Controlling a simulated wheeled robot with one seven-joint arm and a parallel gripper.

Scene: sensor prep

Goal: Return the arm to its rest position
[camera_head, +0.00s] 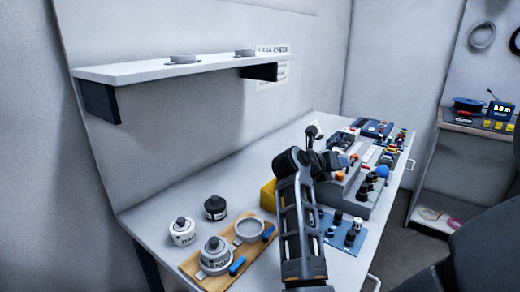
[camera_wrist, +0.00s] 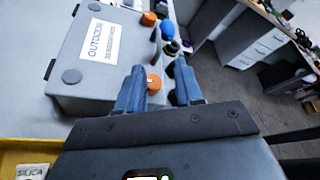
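My arm (camera_head: 303,230) rises from the bottom middle of the head view and bends over the workbench. An orange knob shows in the gap, beyond or below the fingers. A grey case labelled OUTDOOR (camera_wrist: 95,50) lies beside the left finger; I cannot tell whether they touch.
Jars, including a dark-lidded one (camera_head: 215,207), and a wooden board (camera_head: 194,264) stand left of my arm. A blue plate (camera_head: 350,238) with dark knobs is at right. A yellow bin (camera_wrist: 12,158) edges the wrist view. A white shelf (camera_head: 140,72) hangs above the bench.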

